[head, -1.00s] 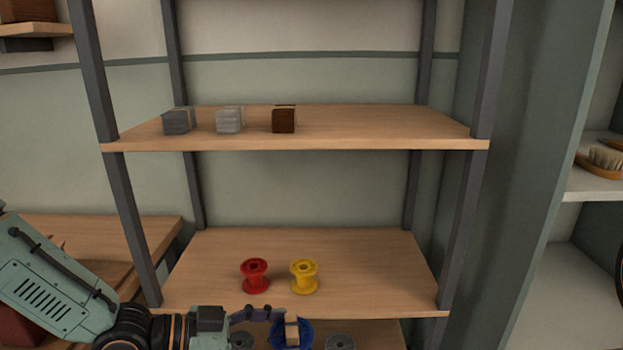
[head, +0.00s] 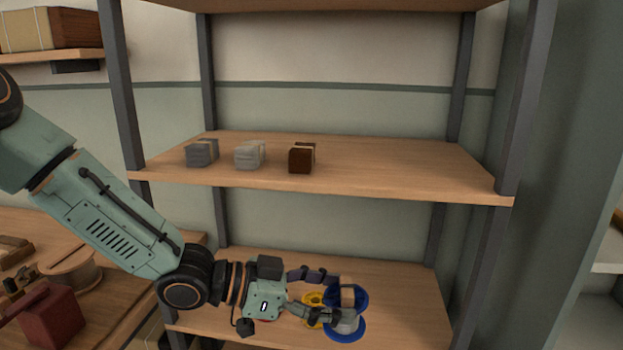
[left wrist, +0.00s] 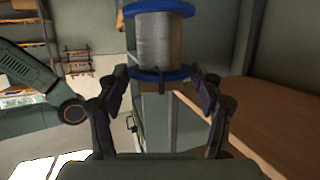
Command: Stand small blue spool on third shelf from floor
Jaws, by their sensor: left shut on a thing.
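The blue spool (head: 345,334), wound with grey wire, is held upright by my left gripper (head: 346,305), whose fingers cover part of it. In the left wrist view the spool (left wrist: 160,38) stands between the two fingers, with its lower blue flange near them. In the head view the spool appears in front of the lower shelf board (head: 410,290); I cannot tell whether it touches the board. A yellow spool (head: 313,302) stands on that board, partly hidden behind my gripper. Only a sliver of red shows beside it. My right gripper is not seen.
The shelf board above (head: 400,165) carries a dark grey block (head: 202,153), a light grey block (head: 250,155) and a brown block (head: 301,159). Dark uprights (head: 525,90) frame the rack. The lower board's right part looks clear. A wooden bench (head: 120,240) with a red block stands left.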

